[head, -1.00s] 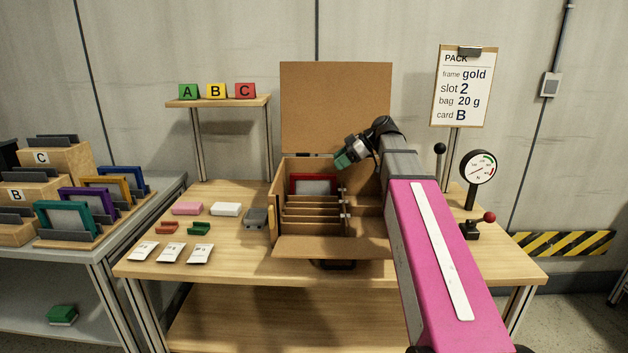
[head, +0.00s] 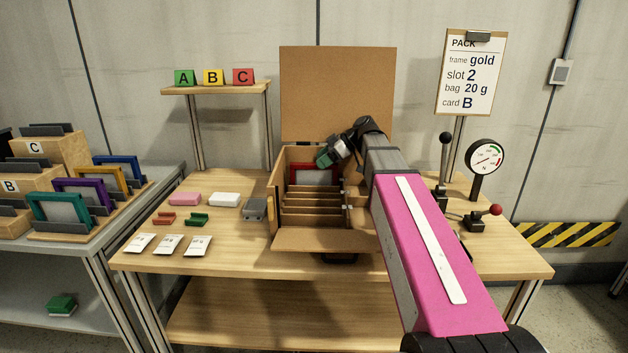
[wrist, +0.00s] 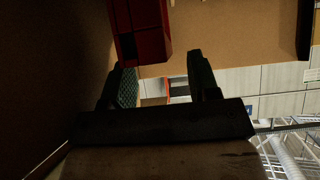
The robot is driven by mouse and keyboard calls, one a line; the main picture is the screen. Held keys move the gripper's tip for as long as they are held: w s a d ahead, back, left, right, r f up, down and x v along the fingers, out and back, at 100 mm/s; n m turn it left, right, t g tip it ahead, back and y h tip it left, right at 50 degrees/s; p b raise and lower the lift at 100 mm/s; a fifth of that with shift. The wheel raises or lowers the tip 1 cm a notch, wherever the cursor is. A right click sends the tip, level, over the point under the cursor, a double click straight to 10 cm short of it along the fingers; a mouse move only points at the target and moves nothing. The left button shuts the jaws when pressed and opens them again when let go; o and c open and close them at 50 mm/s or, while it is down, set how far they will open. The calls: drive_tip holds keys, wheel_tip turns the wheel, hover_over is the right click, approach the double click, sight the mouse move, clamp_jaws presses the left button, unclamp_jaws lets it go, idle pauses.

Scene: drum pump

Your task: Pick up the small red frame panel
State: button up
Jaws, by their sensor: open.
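The small red frame panel (head: 316,172) stands upright at the back of the open cardboard box, behind the dividers. Its upper edge is partly covered by my gripper in the head view. In the wrist view a dark red piece (wrist: 142,30), which looks like the frame, is just beyond the fingertips at the upper left. Whether a finger touches the frame cannot be told.
The cardboard box (head: 325,240) has its lid (head: 337,92) raised behind my gripper and several dividers (head: 312,206) inside. A grey block (head: 256,208) stands left of it. A gauge (head: 486,157) and a red-knobbed lever (head: 495,210) stand at the right.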

drive_tip(key=shift+x, duration=1.55)
clamp_jaws()
drive_tip(key=shift+r, duration=0.1)
wheel_tip(320, 180, up, 10)
drive_tip(key=shift+f, duration=0.1)
